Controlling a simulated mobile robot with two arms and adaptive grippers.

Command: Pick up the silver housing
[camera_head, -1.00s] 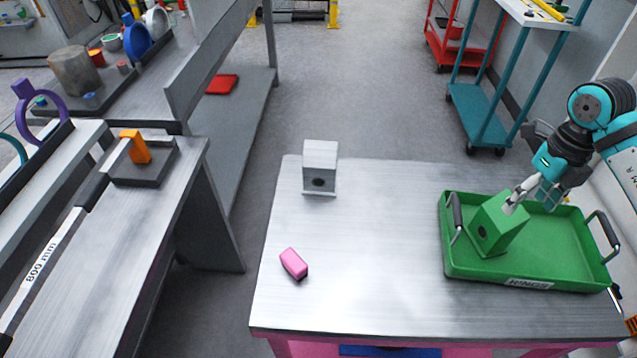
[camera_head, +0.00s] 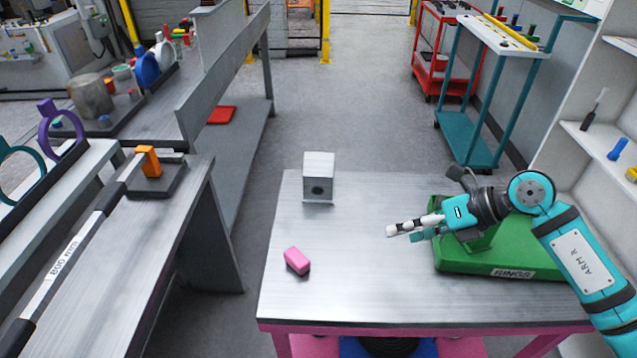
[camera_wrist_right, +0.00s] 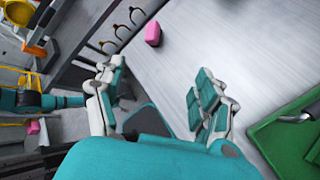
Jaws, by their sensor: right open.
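The silver housing (camera_head: 318,178) is a grey block with a dark round hole in its front face. It stands upright near the back left of the metal table (camera_head: 350,285). My right gripper (camera_head: 402,231) is above the table, to the right of the housing and nearer the front, well apart from it. In the right wrist view its fingers (camera_wrist_right: 155,95) are spread with nothing between them. The housing is not identifiable in the right wrist view. My left gripper is in neither view.
A green tray (camera_head: 500,262) is at the table's right, partly hidden behind my right arm. A pink block (camera_head: 297,261) lies at the front left, also showing in the right wrist view (camera_wrist_right: 153,34). The table between the housing and my gripper is clear.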

